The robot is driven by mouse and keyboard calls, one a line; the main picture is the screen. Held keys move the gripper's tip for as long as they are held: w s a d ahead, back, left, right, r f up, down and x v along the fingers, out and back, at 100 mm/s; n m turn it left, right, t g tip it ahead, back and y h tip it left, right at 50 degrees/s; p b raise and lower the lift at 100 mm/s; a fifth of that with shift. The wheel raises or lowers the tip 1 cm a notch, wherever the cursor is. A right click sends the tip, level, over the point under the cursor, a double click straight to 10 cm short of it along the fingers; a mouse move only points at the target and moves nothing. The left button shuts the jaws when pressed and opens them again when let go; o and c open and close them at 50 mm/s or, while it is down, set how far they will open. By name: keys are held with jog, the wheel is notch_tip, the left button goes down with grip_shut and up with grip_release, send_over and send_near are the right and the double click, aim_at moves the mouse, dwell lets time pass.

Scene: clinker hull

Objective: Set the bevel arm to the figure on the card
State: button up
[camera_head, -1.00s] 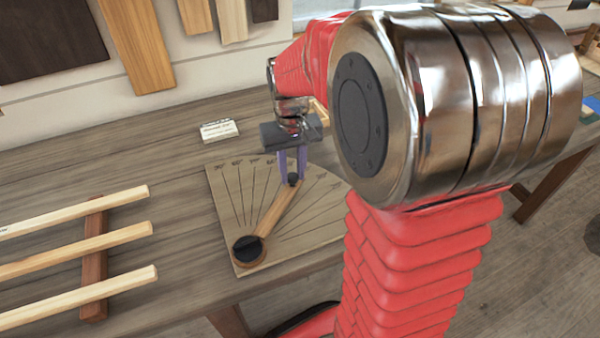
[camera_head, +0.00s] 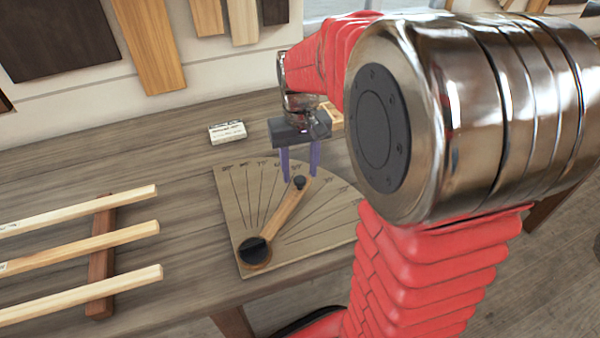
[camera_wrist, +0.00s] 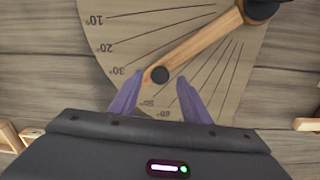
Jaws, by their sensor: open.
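The bevel arm (camera_head: 282,215) is a wooden bar on a fan-shaped angle board (camera_head: 238,206), with a dark pivot at the near left corner and a dark knob (camera_head: 300,183) at its far end. In the wrist view the arm (camera_wrist: 203,42) points between the 30° and 50° marks and covers the lines there. My gripper (camera_head: 300,176) is open, its purple fingers apart on either side of the knob; the wrist view shows gaps on both sides of the knob (camera_wrist: 160,75). The card (camera_head: 227,132) stands behind the board; its figure is too small to read.
Wooden strips (camera_head: 85,246) lie across a dark rail (camera_head: 102,262) at the left of the bench (camera_head: 180,150). A small wooden piece (camera_head: 332,116) lies behind my gripper. Boards hang on the back wall. The bench between card and strips is clear.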

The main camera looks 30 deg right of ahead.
notch_tip(320, 180, up, 12)
dwell(0.5)
jog(key=shift+f, duration=0.1)
jog(key=s+a+f+n+t, duration=0.1)
jog(key=s+a+t, duration=0.1)
jog(key=s+a, duration=0.3)
jog(key=s+a+f+n+t, duration=0.1)
jog(key=s+a+f+t, duration=0.1)
jog(key=s+a, duration=0.3)
jog(key=shift+s+a+f+t, duration=0.35)
jog(key=shift+s+t, duration=0.45)
jog(key=shift+s, duration=1.55)
